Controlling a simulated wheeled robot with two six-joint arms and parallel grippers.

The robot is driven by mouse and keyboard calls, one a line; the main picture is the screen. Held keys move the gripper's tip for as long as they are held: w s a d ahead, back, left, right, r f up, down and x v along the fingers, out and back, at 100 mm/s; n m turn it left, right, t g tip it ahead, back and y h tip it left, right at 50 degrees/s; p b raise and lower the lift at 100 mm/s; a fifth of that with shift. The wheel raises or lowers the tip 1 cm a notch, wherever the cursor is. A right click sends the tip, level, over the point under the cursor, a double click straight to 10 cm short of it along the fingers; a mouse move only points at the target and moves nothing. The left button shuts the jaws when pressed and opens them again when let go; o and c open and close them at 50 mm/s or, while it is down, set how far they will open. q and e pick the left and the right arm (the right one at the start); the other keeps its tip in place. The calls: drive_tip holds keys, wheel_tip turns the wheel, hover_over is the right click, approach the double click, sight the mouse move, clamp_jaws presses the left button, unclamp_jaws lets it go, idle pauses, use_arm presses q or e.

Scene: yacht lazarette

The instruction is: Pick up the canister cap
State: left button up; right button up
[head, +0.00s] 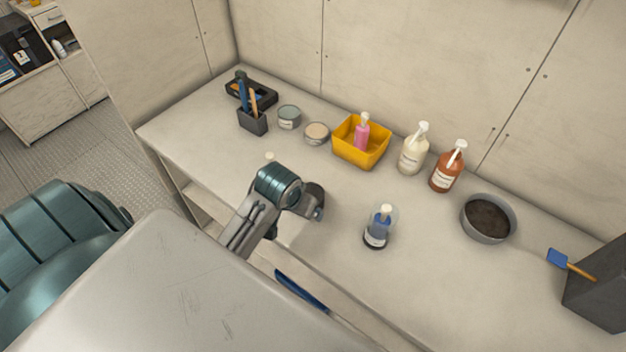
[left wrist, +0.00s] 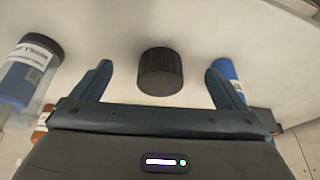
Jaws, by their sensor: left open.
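The canister cap (left wrist: 160,72) is black, round and ribbed. In the left wrist view it stands on the pale worktop between and slightly beyond my fingers, with a visible gap on each side. My left gripper (left wrist: 158,76) is open and empty around that space. In the head view the left gripper (head: 318,210) is low over the worktop near its front edge, and I cannot make out the cap there; my wrist seems to hide it. My right gripper is not in view.
On the worktop (head: 440,270), a clear bottle with blue contents (head: 377,228) stands right of my gripper. A yellow bin (head: 348,150), white bottle (head: 412,152), brown bottle (head: 447,170) and grey bowl (head: 488,220) stand behind.

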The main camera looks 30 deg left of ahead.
use_arm(q)
approach(310, 191)
drive_tip(key=d, duration=0.2)
drive_tip(key=shift+s+a+f+n, duration=0.15)
drive_tip(key=shift+f+n, duration=0.15)
drive_tip(key=shift+f, duration=0.15)
drive_tip(key=p+x, duration=0.1)
drive_tip(key=x, duration=0.3)
drive_tip(key=shift+a+f, duration=0.2)
drive_tip(key=shift+a+f+p, duration=0.1)
drive_tip(key=shift+f+p, duration=0.4)
drive_tip(key=shift+p, duration=0.15)
drive_tip(key=x, duration=0.1)
drive_tip(key=p+x, duration=0.1)
drive_tip(key=x, duration=0.1)
drive_tip(key=shift+a+f+p, duration=0.2)
drive_tip(key=shift+a+p, duration=0.1)
drive_tip(key=shift+w+f, duration=0.3)
drive_tip(key=shift+f, duration=0.25)
drive_tip(key=c, duration=1)
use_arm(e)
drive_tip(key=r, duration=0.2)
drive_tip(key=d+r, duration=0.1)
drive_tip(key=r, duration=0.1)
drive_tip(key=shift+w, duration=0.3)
use_arm(q)
drive_tip(key=shift+r, duration=0.2)
drive_tip(key=shift+c, duration=0.2)
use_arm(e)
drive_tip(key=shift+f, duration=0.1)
